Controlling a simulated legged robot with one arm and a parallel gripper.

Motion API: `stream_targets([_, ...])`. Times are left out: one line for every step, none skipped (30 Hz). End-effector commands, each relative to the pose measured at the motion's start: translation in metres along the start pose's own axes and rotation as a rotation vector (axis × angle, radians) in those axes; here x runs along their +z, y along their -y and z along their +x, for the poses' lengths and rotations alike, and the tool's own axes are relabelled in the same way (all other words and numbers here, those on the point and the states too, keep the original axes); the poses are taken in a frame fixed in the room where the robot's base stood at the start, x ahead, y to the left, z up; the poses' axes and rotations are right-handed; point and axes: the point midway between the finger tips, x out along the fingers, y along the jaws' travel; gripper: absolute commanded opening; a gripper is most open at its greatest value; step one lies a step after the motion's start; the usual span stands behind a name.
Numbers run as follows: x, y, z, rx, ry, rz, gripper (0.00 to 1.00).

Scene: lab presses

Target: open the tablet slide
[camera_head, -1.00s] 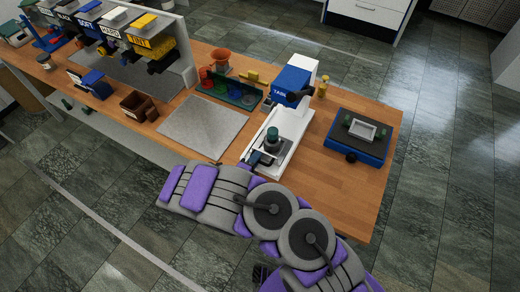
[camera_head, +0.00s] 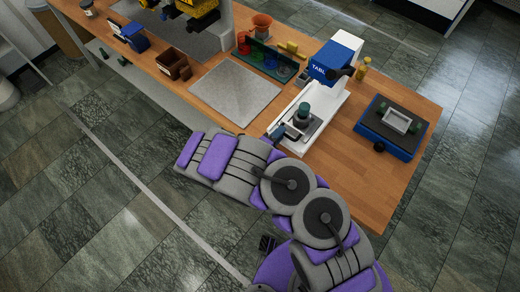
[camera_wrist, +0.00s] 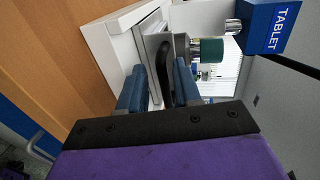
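The tablet press has a blue head marked TABLET (camera_wrist: 268,25) in the wrist view; the head (camera_head: 332,62) also shows in the head view above a long white base (camera_head: 335,112). A grey metal slide plate (camera_wrist: 150,42) with a black bar handle (camera_wrist: 164,62) lies at the near end of the base. A green-collared metal cylinder (camera_wrist: 207,50) stands at the slide; it also shows in the head view (camera_head: 302,112). My gripper (camera_wrist: 160,88) has its two blue fingers apart, one on each side of the handle. The handle sits nearer the right finger; contact is unclear.
A grey mat (camera_head: 235,92) lies left of the press. A rack with coloured cups (camera_head: 265,58) and yellow pieces are behind. Brown box (camera_head: 174,66) at left.

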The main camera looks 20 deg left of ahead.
Motion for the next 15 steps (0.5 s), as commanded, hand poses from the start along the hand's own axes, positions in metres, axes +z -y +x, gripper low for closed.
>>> stream_targets([0.002, 0.001, -0.01, -0.001, 0.007, -0.001, 0.33])
stream_targets([0.002, 0.001, -0.016, -0.001, 0.006, -0.001, 0.33])
stream_targets([0.002, 0.001, -0.024, -0.001, 0.008, -0.002, 0.33])
stream_targets([0.002, 0.001, -0.03, -0.001, 0.006, -0.002, 0.33])
stream_targets([0.002, 0.001, -0.036, 0.0, 0.007, -0.002, 0.33])
stream_targets([0.002, 0.001, -0.043, 0.001, 0.007, -0.002, 0.33])
stream_targets([0.002, 0.0, -0.049, 0.001, 0.006, -0.003, 0.33])
stream_targets([0.002, 0.0, -0.054, 0.001, 0.006, -0.003, 0.33])
stream_targets([0.002, 0.0, -0.062, 0.002, 0.006, -0.003, 0.33])
stream_targets([0.002, 0.0, -0.067, 0.002, 0.006, -0.003, 0.33])
stream_targets([0.002, 0.0, -0.073, 0.002, 0.006, -0.003, 0.33])
stream_targets([0.002, 0.0, -0.08, 0.002, 0.006, -0.003, 0.33])
stream_targets([0.002, 0.0, -0.086, 0.002, 0.005, -0.002, 0.33])
stream_targets([0.002, 0.0, -0.091, 0.002, 0.006, -0.002, 0.33])
stream_targets([0.002, 0.0, -0.099, 0.002, 0.006, -0.002, 0.33])
